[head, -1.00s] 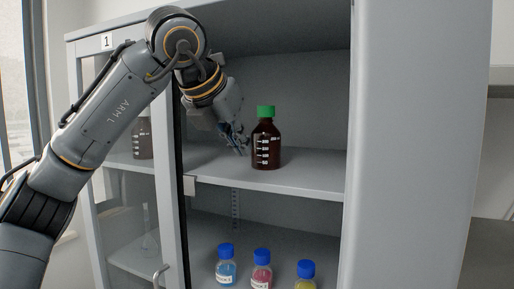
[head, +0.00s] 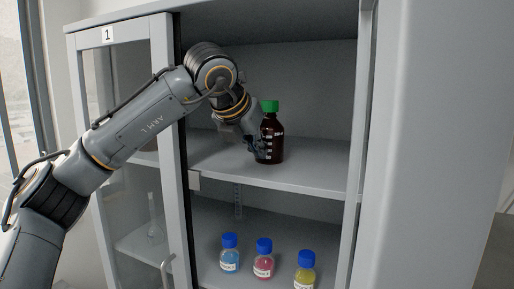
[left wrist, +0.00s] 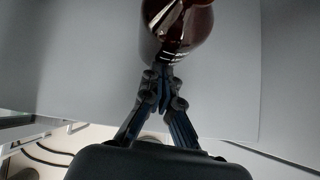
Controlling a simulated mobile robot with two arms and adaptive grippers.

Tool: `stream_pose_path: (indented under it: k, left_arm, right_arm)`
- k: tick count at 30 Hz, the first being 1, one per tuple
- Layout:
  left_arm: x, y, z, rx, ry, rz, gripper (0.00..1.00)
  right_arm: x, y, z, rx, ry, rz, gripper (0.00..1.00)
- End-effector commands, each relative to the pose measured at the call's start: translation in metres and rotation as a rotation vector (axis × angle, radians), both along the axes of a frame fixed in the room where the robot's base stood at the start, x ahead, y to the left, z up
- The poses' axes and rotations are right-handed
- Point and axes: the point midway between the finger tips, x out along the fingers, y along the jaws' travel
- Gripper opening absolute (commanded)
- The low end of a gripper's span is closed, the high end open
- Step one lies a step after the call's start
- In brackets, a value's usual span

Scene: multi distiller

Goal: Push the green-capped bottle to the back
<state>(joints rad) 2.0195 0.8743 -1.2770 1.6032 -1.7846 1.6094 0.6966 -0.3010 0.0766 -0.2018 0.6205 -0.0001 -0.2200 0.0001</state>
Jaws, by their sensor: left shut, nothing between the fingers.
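The green-capped bottle (head: 271,138) is dark brown glass with white markings. It stands upright on the upper shelf (head: 310,176) of the cabinet. My left gripper (head: 260,150) is shut and empty, with its fingertips at the front left side of the bottle. In the left wrist view the bottle (left wrist: 180,25) is at the top, right beyond the closed fingertips (left wrist: 161,68), which appear to touch it. The bottle's left edge is partly hidden by the gripper in the head view. My right gripper is not in view.
Bottles with blue caps, one blue (head: 230,254), one pink (head: 263,259) and one yellow (head: 305,272), stand on the lower shelf. A glass door (head: 130,180) is at the left and a grey cabinet panel (head: 410,150) at the right. The upper shelf is clear behind the bottle.

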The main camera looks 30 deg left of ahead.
Motion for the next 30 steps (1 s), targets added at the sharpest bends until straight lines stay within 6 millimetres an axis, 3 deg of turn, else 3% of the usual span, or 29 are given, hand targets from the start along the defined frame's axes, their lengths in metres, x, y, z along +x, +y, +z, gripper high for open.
stream_pose_path:
  k: [11, 21, 30]
  left_arm:
    - [0.063, -0.001, 0.001, 0.0, 0.001, -0.001, 0.0]
    - [0.14, -0.002, 0.006, -0.001, 0.004, 0.0, 0.0]
    - [0.172, 0.0, 0.001, 0.001, 0.001, -0.001, 0.0]
  right_arm:
    - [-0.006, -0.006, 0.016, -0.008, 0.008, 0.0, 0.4]
    - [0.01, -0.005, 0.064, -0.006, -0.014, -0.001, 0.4]
    - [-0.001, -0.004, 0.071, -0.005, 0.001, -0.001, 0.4]
